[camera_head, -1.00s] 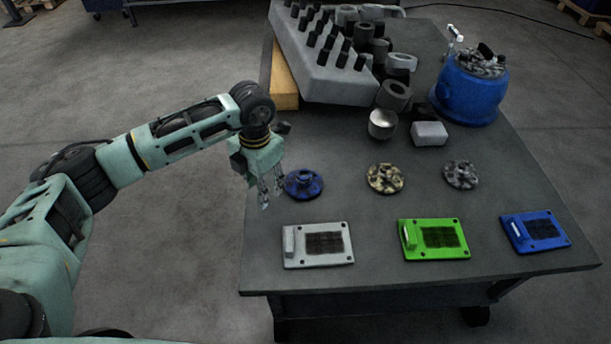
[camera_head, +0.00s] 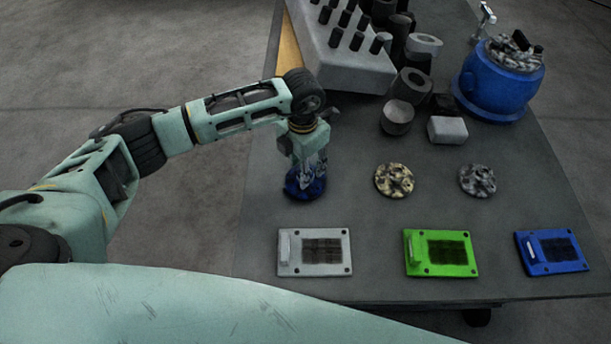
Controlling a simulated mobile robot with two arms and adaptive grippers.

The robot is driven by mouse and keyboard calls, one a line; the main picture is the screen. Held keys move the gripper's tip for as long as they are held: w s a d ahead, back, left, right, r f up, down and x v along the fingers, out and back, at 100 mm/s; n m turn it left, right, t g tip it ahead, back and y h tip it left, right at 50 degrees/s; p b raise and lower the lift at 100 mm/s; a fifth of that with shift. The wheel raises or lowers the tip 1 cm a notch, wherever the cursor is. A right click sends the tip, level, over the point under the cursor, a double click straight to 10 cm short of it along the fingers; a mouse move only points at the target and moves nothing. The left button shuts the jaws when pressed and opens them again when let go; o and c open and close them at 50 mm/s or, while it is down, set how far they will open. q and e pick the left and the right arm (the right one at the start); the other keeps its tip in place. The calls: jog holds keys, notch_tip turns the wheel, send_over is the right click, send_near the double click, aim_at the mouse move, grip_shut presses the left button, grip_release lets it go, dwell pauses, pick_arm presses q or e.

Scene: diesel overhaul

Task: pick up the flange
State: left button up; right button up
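Three flanges stand in a row on the dark table. The blue flange (camera_head: 299,190) is at the left, partly hidden under my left gripper. A mottled yellow-and-black flange (camera_head: 394,180) is in the middle, and a mottled grey flange (camera_head: 477,180) is at the right. My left gripper (camera_head: 312,172) points down directly over the blue flange, with its fingers at the hub. The fingers overlap the flange in the picture, so I cannot tell whether they are closed on it. My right gripper is not in view.
In front lie a grey plate (camera_head: 290,266), a green plate (camera_head: 416,262) and a blue plate (camera_head: 531,263). Behind stand a grey block with black pegs (camera_head: 350,70), several cylinders, a small light block (camera_head: 447,130) and a blue pot (camera_head: 490,95). Table between flanges is clear.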

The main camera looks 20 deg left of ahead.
aim_at(316, 186)
pick_arm(q)
notch_tip(316, 186, down, 2)
jog(key=shift+f, duration=0.5)
jog(key=shift+w, duration=0.1)
jog(key=c, duration=1)
grip_shut()
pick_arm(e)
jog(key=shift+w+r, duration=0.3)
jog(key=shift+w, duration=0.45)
pick_arm(q)
jog(key=shift+r, duration=0.1)
